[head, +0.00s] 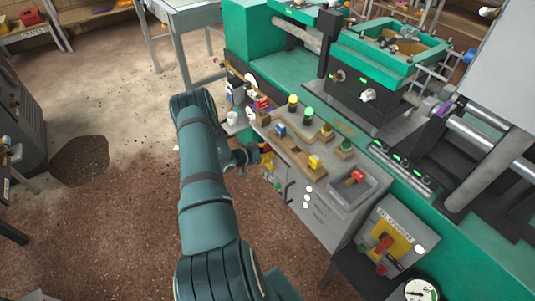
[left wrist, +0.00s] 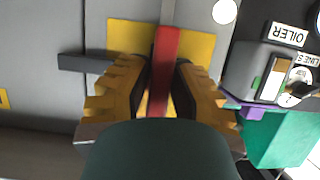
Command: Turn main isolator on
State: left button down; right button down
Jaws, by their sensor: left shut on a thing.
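My left gripper (head: 263,153) is at the side of the grey control cabinet in the head view, mostly small and partly hidden by my own arm. In the left wrist view its two yellow ribbed fingers (left wrist: 166,80) are shut on a red handle (left wrist: 168,45), one on each side. The handle stands in front of a yellow plate (left wrist: 125,35) on a grey panel and runs roughly up and down in the picture. Its lower end is hidden by the gripper. No label for this handle is readable. My right gripper is not in view.
A panel marked OILER (left wrist: 286,35) is right of the handle. In the head view, a separate box with a red switch on a yellow plate (head: 402,243) stands lower right. Buttons and small levers cover the cabinet top (head: 345,195). The floor (head: 125,200) at left is open.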

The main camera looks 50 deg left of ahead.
pick_arm(q)
jog(key=shift+w+d, duration=0.1)
jog(key=shift+w, duration=0.05)
jog(key=c, duration=0.9)
grip_release()
jog(key=shift+s, duration=0.3)
jog(key=v, duration=1.1)
jog(key=shift+s+r, duration=0.2)
jog(key=shift+w, duration=0.1)
